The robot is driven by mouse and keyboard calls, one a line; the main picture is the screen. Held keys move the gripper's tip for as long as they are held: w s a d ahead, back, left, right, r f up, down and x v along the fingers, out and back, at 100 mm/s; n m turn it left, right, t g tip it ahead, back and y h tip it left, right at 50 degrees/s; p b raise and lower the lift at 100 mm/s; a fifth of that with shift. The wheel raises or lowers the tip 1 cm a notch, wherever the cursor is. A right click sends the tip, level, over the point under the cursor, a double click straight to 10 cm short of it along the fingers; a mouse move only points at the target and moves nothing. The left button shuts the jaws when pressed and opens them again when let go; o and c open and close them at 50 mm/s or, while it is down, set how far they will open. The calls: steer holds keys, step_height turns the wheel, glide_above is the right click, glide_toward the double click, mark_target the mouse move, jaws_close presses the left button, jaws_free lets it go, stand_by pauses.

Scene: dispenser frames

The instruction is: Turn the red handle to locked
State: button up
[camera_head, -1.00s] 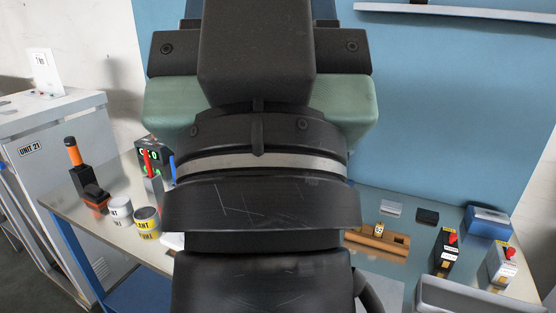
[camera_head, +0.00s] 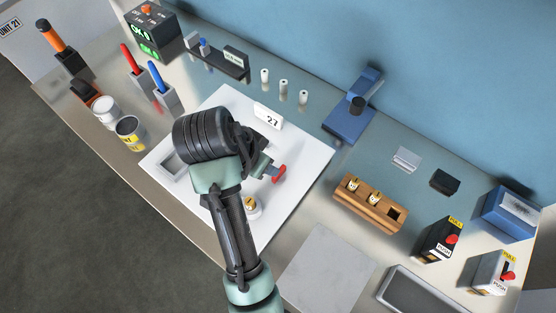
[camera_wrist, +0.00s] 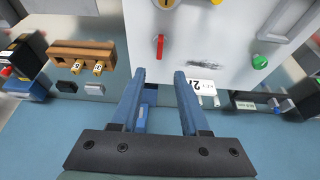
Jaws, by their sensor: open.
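The red handle (camera_head: 278,174) is on the white panel board on the bench, just right of my arm's end. In the wrist view the red handle (camera_wrist: 160,47) is a short narrow bar on the white panel (camera_wrist: 205,50). My gripper (camera_wrist: 160,73) has two blue fingers spread apart with nothing between them. The handle shows past the fingertips, roughly in line with the gap, and appears apart from them. In the head view my arm hides part of the panel and most of the gripper. I cannot read any locked mark.
A card marked 27 (camera_head: 269,117) stands on the panel, and a round yellow-marked dial (camera_head: 251,205) is near my forearm. A wooden block (camera_head: 370,205) and PULL/PUSH boxes (camera_head: 438,240) stand to the right. Cans (camera_head: 130,132) and pen holders stand left.

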steer(key=p+x, duration=0.1)
steer(key=x, duration=1.1)
steer(key=shift+f, duration=0.25)
jaws_close()
